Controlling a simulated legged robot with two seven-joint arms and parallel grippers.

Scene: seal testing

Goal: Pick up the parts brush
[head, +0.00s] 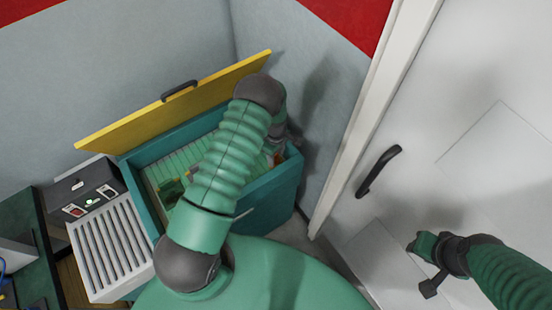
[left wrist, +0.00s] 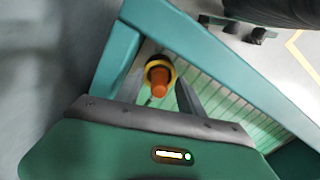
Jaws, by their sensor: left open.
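An orange, rounded piece with a yellow-and-dark ring (left wrist: 159,75) stands in a corner of the teal bin in the left wrist view; it may be the parts brush, but its bristles do not show. My left gripper (left wrist: 163,88) is open, its two fingers on either side of this piece, with no clear grip on it. In the head view my left arm reaches over the bin, and the left gripper (head: 284,137) is mostly hidden behind it at the bin's right end. My right gripper (head: 428,264) hangs in front of the white door, away from the bin; its jaw opening is unclear.
The teal bin (head: 272,199) has a raised yellow lid (head: 175,104) behind it and a pale green slatted floor. A grey ribbed unit (head: 111,247) stands at its left. A wall is close behind. The white door (head: 480,110) with a black handle (head: 378,171) is at right.

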